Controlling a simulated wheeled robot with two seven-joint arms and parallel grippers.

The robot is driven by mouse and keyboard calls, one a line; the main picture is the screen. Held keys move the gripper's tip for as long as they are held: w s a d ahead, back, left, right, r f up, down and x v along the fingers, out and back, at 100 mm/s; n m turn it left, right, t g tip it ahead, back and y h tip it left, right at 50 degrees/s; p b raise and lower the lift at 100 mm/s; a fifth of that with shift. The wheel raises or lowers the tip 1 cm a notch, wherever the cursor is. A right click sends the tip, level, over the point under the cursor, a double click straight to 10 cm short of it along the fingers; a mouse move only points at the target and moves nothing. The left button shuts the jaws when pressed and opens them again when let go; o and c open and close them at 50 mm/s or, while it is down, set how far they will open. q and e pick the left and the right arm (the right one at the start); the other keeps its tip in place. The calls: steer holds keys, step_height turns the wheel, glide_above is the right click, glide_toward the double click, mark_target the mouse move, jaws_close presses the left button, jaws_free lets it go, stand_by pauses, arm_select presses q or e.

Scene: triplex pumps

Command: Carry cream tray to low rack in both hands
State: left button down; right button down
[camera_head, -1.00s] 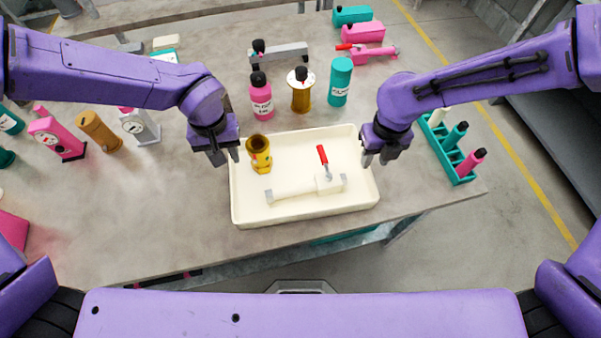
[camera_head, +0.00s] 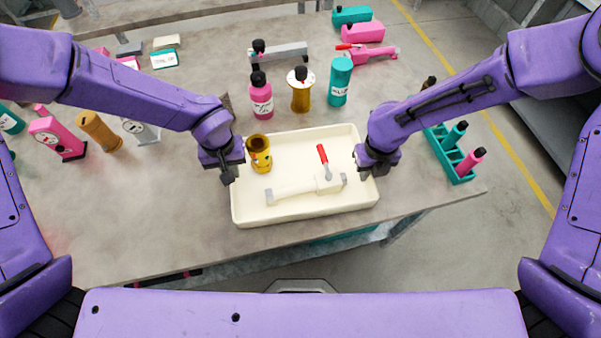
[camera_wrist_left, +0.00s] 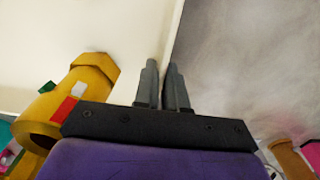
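The cream tray (camera_head: 300,214) is a shallow rectangle lying on the grey table near its front edge. It carries a yellow valve-like fitting (camera_head: 258,158) at the left and a cream part with a red lever (camera_head: 323,160) at the middle right. My left gripper (camera_head: 229,174) is at the tray's left rim. In the left wrist view its two fingers (camera_wrist_left: 164,88) stand close together with the tray's wall (camera_wrist_left: 172,35) between them. My right gripper (camera_head: 369,168) is at the right rim, pointing down; its finger gap is hidden.
Bottles, including a pink one (camera_head: 261,100) and a teal one (camera_head: 340,82), stand behind the tray. A teal rack (camera_head: 461,168) with bottles is at the right table end. Gauges and a gold cylinder (camera_head: 98,131) stand left. Floor shows beyond the front edge.

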arm_select(q)
steer(key=shift+r, duration=0.1)
arm_select(e)
steer(key=shift+r, duration=0.1)
